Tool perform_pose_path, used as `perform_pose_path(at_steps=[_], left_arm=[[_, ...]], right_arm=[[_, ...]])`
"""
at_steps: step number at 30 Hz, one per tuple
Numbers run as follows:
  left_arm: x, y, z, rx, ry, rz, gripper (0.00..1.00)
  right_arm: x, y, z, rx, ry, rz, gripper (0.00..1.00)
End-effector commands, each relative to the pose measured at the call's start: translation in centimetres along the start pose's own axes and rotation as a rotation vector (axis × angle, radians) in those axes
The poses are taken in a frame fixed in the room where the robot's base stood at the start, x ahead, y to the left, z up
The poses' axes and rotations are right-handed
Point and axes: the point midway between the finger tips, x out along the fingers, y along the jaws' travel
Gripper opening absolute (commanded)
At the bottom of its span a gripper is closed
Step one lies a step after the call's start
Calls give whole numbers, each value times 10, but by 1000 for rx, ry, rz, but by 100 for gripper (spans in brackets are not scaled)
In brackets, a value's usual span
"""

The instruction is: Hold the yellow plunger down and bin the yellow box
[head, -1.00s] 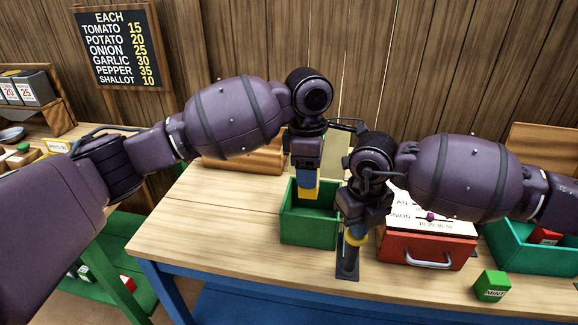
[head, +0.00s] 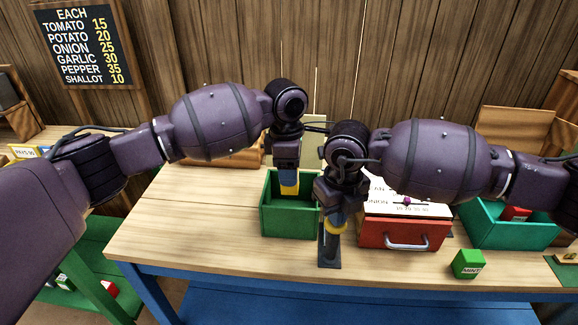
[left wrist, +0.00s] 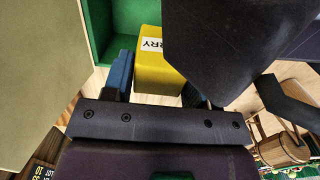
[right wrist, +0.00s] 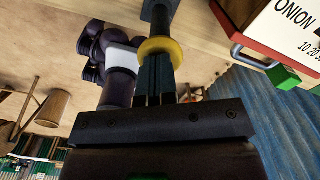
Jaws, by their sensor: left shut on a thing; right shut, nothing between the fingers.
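The yellow box (left wrist: 158,75), with a label reading "RRY", is between the fingers of my left gripper (left wrist: 155,85). In the head view the left gripper (head: 287,182) holds the yellow box (head: 289,189) at the mouth of a green bin (head: 290,220). The yellow plunger (head: 337,222) tops a dark post with a base plate at the table's front edge. My right gripper (head: 336,208) is shut and empty, its fingertips at the plunger. In the right wrist view the yellow plunger ring (right wrist: 160,48) is at the fingertips; exact contact is hard to tell.
A red drawer box (head: 400,234) with a silver handle stands right of the plunger. A green cube marked "MINT" (head: 468,264) sits at the front edge. A teal bin (head: 510,232) is at the right. The wooden table (head: 180,215) is clear on the left.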

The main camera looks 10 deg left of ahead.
Motion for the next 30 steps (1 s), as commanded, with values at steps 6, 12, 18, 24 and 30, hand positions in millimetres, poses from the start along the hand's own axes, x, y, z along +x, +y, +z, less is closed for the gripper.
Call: perform_pose_path(at_steps=[6,12,18,24,30], left_arm=[[1,1,0,1,-1,1,28],[1,1,0,1,-1,1,65],[1,1,0,1,-1,0,82],[1,1,0,1,-1,0,82],[-17,1,0,1,-3,2,82]], right_arm=[[1,0,0,0,2,-1,0],[1,0,0,0,2,-1,0],[1,0,0,0,2,-1,0],[1,0,0,0,2,-1,0],[1,0,0,0,2,-1,0]])
